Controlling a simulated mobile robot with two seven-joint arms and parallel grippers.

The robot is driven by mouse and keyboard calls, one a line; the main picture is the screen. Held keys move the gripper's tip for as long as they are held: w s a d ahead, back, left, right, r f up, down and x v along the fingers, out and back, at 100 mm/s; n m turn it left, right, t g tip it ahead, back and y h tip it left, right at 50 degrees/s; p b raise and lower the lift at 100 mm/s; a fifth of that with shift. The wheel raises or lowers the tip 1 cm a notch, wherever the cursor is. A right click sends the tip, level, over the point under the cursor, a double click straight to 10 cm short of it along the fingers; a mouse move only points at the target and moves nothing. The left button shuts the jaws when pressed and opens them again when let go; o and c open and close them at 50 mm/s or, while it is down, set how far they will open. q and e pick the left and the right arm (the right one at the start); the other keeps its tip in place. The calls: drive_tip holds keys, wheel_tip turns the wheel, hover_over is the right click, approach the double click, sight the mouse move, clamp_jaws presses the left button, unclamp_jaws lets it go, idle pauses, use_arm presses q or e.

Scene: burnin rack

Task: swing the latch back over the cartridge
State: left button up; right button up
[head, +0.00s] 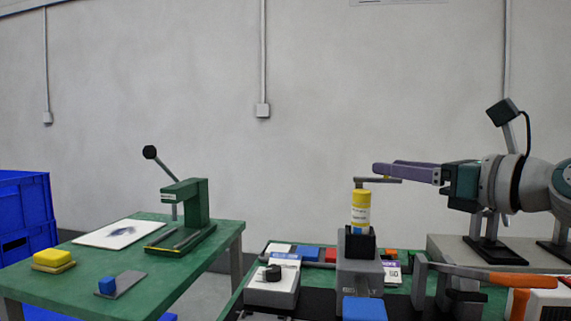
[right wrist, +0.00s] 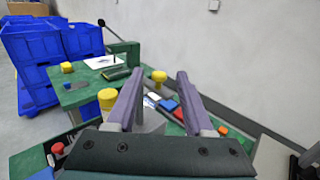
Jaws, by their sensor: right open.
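The cartridge (head: 360,215), yellow with a white label, stands upright in a black holder (head: 359,243) on a grey block. The latch (head: 397,181) looks like a flat grey bar just above the cartridge's top in the head view. I cannot tell whether it lies over the cartridge or behind it. My right gripper (head: 376,169) reaches in from the right at the latch's height, with purple fingers. In the right wrist view its fingers (right wrist: 160,74) are spread. A yellow knob-like thing (right wrist: 159,77) shows between the tips, with no visible contact. My left gripper is not in view.
Small coloured blocks (head: 308,254) lie behind. A separate green table (head: 60,278) carries a green press (head: 190,210).

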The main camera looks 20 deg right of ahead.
drive_tip(key=shift+b+x, duration=0.45)
drive_tip(key=shift+x, duration=2.35)
drive_tip(key=shift+c, duration=0.3)
clamp_jaws()
